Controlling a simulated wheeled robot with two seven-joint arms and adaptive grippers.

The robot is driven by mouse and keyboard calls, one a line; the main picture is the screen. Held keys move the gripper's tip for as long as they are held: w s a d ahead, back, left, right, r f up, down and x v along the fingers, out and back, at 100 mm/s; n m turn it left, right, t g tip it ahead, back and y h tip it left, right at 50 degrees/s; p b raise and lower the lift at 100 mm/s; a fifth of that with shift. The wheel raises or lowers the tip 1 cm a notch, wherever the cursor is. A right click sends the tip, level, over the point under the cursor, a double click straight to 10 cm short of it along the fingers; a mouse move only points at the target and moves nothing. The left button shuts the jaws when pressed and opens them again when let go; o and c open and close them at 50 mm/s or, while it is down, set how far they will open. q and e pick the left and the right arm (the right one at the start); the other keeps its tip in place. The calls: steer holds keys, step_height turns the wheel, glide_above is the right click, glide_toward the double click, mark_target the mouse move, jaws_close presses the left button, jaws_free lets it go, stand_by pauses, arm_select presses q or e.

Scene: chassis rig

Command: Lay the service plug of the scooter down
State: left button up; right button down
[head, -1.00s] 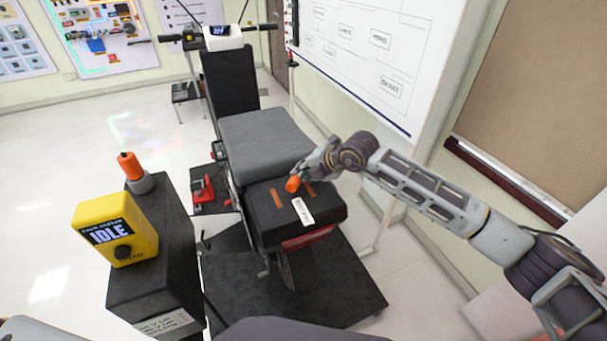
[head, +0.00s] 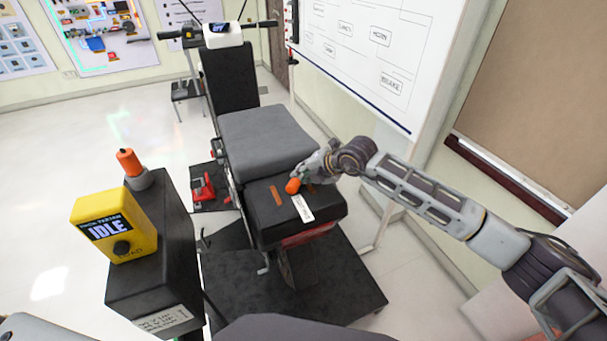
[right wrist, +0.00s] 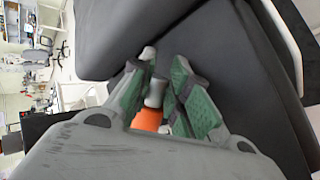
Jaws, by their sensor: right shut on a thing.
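In the right wrist view the plug's orange part (right wrist: 147,120) and a grey part (right wrist: 154,93) show between the green-padded fingers (right wrist: 165,95). I cannot tell whether the plug touches the deck. The scooter's grey seat (head: 265,138) is just beyond. My left gripper is not in view.
A yellow tester reading IDLE (head: 115,225) stands on a black pedestal (head: 150,285) at left, with an orange-topped piece (head: 130,165) behind it. A white label (head: 302,207) lies on the deck. A whiteboard (head: 365,50) stands at right, beyond my arm.

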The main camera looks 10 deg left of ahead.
steer(key=shift+s+d+f, duration=0.1)
steer(key=shift+s+f, duration=0.05)
steer(key=shift+f, duration=0.3)
steer(key=c, duration=1.6)
jaws_free()
steer(key=shift+f, duration=0.1)
steer(key=shift+c, duration=0.2)
steer(key=shift+r, duration=0.25)
steer(key=shift+r+p, duration=0.55)
steer(key=b+v, duration=0.2)
steer(key=v, duration=1)
